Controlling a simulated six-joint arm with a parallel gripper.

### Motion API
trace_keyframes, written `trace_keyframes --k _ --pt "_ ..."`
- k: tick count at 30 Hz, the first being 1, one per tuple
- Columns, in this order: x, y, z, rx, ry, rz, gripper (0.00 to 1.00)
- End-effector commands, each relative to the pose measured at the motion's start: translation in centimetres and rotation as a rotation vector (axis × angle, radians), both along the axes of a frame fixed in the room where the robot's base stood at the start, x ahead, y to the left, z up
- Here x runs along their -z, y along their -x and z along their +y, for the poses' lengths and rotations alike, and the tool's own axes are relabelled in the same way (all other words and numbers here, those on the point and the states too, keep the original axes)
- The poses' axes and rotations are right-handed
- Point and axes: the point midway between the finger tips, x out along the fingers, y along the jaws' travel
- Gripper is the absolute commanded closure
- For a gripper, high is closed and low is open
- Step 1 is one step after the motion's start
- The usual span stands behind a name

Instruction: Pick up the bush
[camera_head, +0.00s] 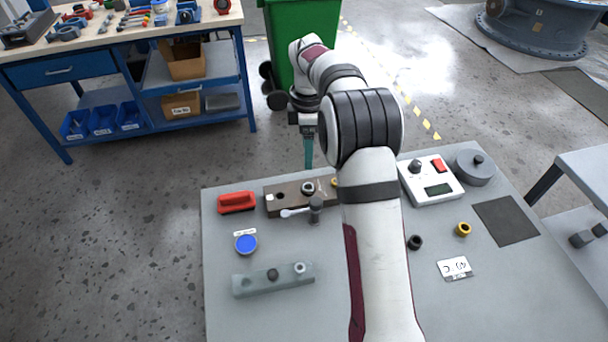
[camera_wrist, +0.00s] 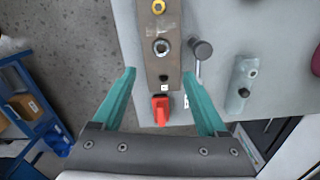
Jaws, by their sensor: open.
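Several small ring-shaped parts could be the bush; I cannot tell which one is meant. A dark ring (camera_head: 414,242) and a yellow ring (camera_head: 463,228) lie on the table at the right. A metal ring (camera_wrist: 161,47) and a yellow ring (camera_wrist: 158,6) sit on the brown block (camera_wrist: 150,25). A light ring (camera_head: 299,267) sits on the grey-green bar (camera_head: 245,287). My gripper (camera_wrist: 159,74) is open and empty, its teal fingers on either side of the brown block's near end in the wrist view. In the head view my gripper (camera_head: 308,152) hangs by the table's far edge.
A red object (camera_wrist: 160,110) shows between the fingers. A handled tool (camera_wrist: 202,50) lies beside the block. A blue round item (camera_head: 246,244), a white device (camera_head: 431,180), a grey lidded disc (camera_head: 474,168) and a dark mat (camera_head: 506,221) are on the table (camera_head: 222,325).

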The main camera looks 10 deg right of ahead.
Motion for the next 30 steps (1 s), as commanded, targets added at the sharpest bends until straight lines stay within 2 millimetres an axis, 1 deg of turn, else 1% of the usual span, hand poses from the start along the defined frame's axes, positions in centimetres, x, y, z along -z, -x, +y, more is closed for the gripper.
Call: trace_keyframes --k 1,4,6,11,15,19,25,26,30 --pt "1.6 0.1 0.0 0.000 0.000 0.006 0.24" --pt "4.3 0.1 0.0 0.001 0.000 0.005 0.24" --pt "5.7 0.1 0.0 0.002 -0.001 0.004 0.24" --pt "7.8 0.2 0.0 0.003 -0.001 0.003 0.24" --pt "10.7 0.4 -0.2 0.003 -0.001 0.004 0.24" --pt "12.2 0.3 -0.2 0.004 0.000 0.000 0.24" --pt "12.3 0.3 -0.2 0.004 0.000 -0.002 0.24" --pt "12.3 0.3 -0.2 0.004 0.000 -0.002 0.28" --pt "12.3 0.3 -0.2 0.004 0.000 -0.002 0.53"
